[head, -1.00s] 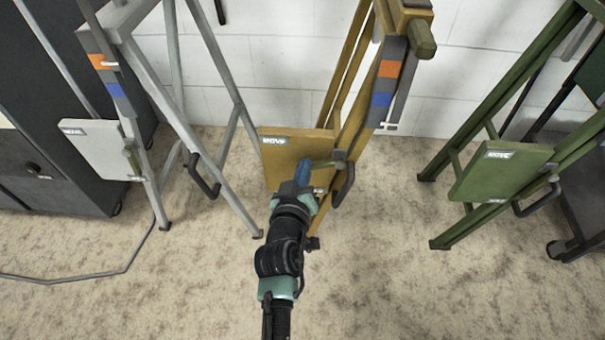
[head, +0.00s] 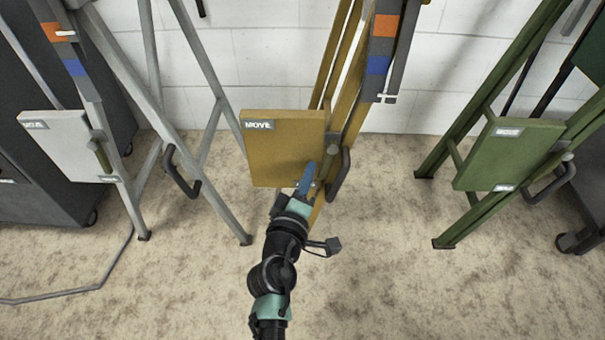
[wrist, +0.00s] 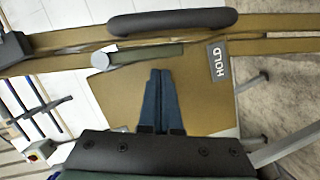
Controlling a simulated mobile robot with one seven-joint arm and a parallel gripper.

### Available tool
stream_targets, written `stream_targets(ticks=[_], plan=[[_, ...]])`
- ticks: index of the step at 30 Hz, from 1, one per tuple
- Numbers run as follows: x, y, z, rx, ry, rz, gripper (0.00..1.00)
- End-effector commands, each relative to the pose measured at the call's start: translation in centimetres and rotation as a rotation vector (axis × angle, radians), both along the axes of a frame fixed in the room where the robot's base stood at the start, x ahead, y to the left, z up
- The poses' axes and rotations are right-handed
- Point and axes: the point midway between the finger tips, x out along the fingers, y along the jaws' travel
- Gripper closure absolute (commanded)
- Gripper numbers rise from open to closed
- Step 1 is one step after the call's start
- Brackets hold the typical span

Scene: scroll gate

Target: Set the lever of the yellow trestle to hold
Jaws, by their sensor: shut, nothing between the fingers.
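The yellow trestle (head: 262,158) stands in the middle of the head view, with a flat panel and a MOVE label (head: 258,125) at its upper left. In the wrist view the panel (wrist: 205,98) has a HOLD label (wrist: 217,62) at the right. The olive lever (wrist: 150,54) lies along the panel's edge, with a round grey end (wrist: 100,60) at its left and its other end toward the HOLD side. My gripper (wrist: 160,73) has its blue fingers together and empty, just below the lever; contact cannot be told. In the head view my gripper (head: 309,168) is in front of the panel.
A black handle (wrist: 172,21) sits beyond the lever. A grey trestle (head: 60,150) stands left and a green trestle (head: 505,155) right, each with a similar panel. A dark cabinet (head: 35,205) is at far left. Carpet (head: 400,280) in front is clear.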

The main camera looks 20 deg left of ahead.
Motion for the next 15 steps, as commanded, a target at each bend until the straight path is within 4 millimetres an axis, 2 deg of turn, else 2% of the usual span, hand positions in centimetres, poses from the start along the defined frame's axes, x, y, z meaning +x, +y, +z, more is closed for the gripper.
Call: stream_targets(ticks=[15], plan=[[0.23,-0.84,-0.56,0.002,0.0,0.001,1.0]])
